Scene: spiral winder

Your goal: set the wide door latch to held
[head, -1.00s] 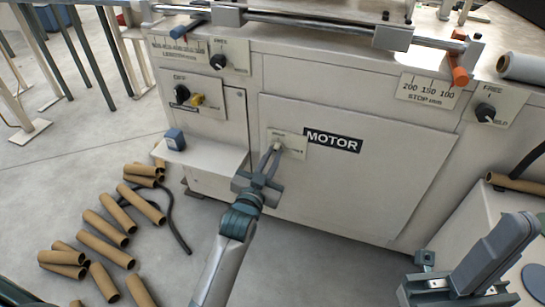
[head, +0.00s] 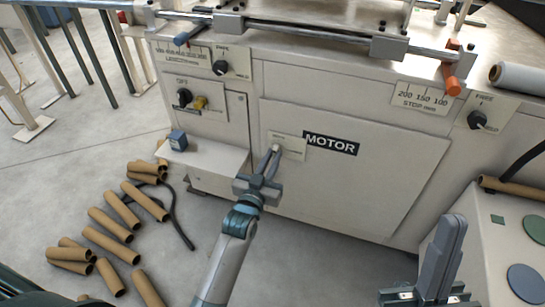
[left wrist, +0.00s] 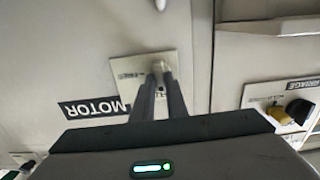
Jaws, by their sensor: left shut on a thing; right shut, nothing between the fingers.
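The wide door (head: 375,185) is a large beige panel with a black MOTOR label (head: 330,144), and it lies flush in the machine front. Its latch is a small light knob (head: 277,148) on a pale plate (head: 293,147) left of the label; it also shows in the left wrist view (left wrist: 160,66). My left gripper (head: 271,160) is shut on the latch knob. Its fingers cover part of the knob and plate lettering, so the latch setting cannot be read. My right gripper (head: 450,225) is shut and empty at the lower right, well away from the door.
A shelf (head: 205,158) with a blue block (head: 178,140) juts out left of the door. Cardboard tubes (head: 110,224) and a dark cable (head: 178,222) lie on the floor at left. A pale cabinet (head: 490,232) stands at right. The floor before the door is clear.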

